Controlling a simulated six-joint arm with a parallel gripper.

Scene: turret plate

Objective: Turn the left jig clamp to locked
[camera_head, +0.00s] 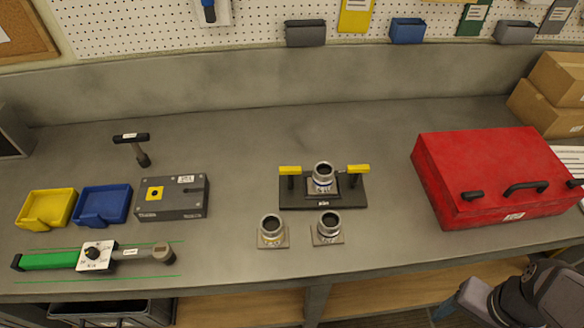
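The jig is a black base plate (345,198) near the middle of the bench. Its left clamp (290,170) has a yellow bar handle lying level, left to right, on a dark post. The right clamp (358,168) has a similar yellow handle. Between them a ringed metal turret part (323,172) sits on a small plate in the jig. The picture is too small to tell whether either clamp is locked. Part of my arm shows in the lower right corner, far from the jig; I see no gripper fingers.
Two more ringed parts (271,228) (328,226) stand just in front of the jig. A grey block (185,205), blue bin (102,205), yellow bin (46,208) and green-handled torque wrench (50,260) lie left. A red toolbox (485,165) stands right. The bench behind the jig is clear.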

